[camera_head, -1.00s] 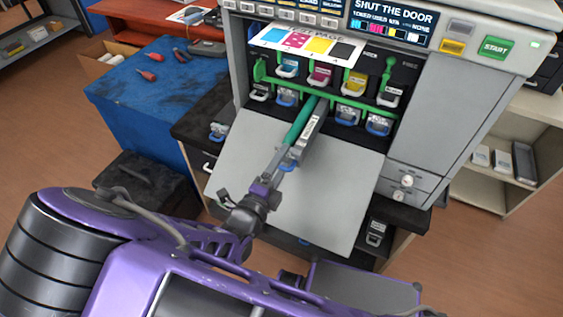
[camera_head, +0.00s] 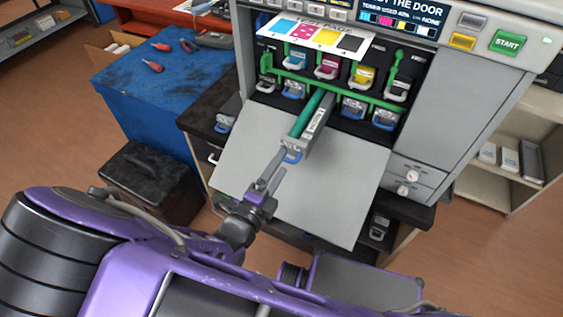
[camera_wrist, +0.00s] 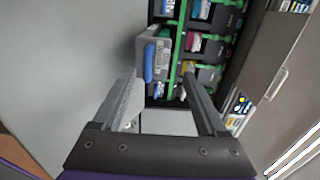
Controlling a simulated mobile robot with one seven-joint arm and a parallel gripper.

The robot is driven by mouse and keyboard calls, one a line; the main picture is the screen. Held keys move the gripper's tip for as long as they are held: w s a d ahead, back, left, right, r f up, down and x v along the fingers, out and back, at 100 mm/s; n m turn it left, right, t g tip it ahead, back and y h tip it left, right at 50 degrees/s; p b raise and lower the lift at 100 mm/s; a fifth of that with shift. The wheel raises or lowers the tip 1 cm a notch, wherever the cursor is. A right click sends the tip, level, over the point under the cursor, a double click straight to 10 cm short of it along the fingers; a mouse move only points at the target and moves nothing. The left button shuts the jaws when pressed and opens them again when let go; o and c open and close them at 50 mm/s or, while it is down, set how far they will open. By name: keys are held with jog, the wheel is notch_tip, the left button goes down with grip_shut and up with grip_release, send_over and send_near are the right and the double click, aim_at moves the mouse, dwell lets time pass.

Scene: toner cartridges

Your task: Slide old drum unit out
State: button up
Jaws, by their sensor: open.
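The old drum unit (camera_head: 313,124) sticks far out of its slot in the lower row of the printer, over the lowered door. It has a green roller, a grey casing and a blue handle (camera_head: 292,156) on its front end. In the wrist view its grey front (camera_wrist: 152,52) and blue handle (camera_wrist: 149,62) show ahead, at the upper left. Its rear end is still within the printer's slot area. My gripper (camera_head: 272,172) is just in front of the handle, toward me. In the wrist view its two fingers (camera_wrist: 168,96) are apart with nothing between them.
The lowered grey door (camera_head: 340,185) lies under the unit. Other drum units with blue handles (camera_head: 355,107) and colour toner cartridges (camera_head: 327,65) sit in the printer beside a green rail. A blue workbench (camera_head: 165,90) with red-handled tools stands at left.

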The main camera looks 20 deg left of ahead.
jog(key=shift+s+a, duration=0.2)
jog(key=shift+s, duration=1.2)
